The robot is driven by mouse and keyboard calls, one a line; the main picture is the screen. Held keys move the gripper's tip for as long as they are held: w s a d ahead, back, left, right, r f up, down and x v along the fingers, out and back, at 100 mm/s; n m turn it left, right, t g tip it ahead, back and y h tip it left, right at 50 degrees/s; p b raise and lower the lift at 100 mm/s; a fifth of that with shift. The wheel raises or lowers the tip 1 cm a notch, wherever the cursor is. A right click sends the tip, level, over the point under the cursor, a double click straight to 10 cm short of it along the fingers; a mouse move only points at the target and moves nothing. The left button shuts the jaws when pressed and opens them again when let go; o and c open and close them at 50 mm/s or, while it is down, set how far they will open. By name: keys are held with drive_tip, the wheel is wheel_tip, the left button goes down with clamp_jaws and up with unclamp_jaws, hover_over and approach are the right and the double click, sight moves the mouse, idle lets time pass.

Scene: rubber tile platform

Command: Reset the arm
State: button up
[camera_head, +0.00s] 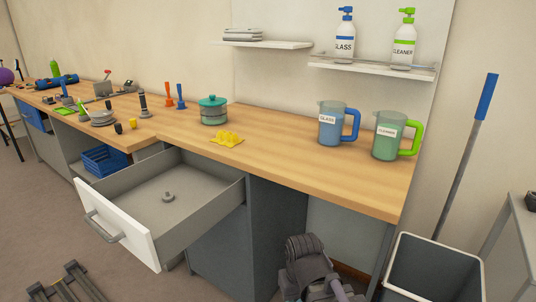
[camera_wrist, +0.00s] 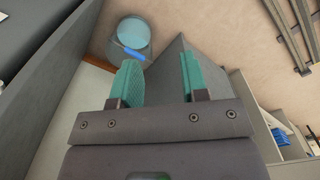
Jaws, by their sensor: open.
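My gripper (camera_wrist: 160,78) is open in the wrist view. Its two teal-padded fingers stand apart with nothing between them. Past the fingertips are the brown floor and grey cabinet panels. In the head view, a dark grey part of my arm (camera_head: 308,268) shows at the bottom, in front of the workbench; the fingers cannot be made out there.
An open drawer (camera_head: 205,206) juts out from the wooden workbench (camera_head: 285,160) and holds a small grey object. A blue jug (camera_head: 334,128) and a green jug (camera_head: 388,138) stand on top. A grey bin (camera_head: 432,272) stands right of my arm.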

drive_tip(key=d+m, duration=0.2)
drive_tip(key=d, duration=0.7)
wheel_tip(320, 180, up, 29)
drive_tip(key=p, duration=2.9)
drive_tip(key=shift+w+d+r+m, duration=0.15)
drive_tip(key=shift+w+d+m, duration=0.05)
drive_tip(key=shift+m, duration=0.1)
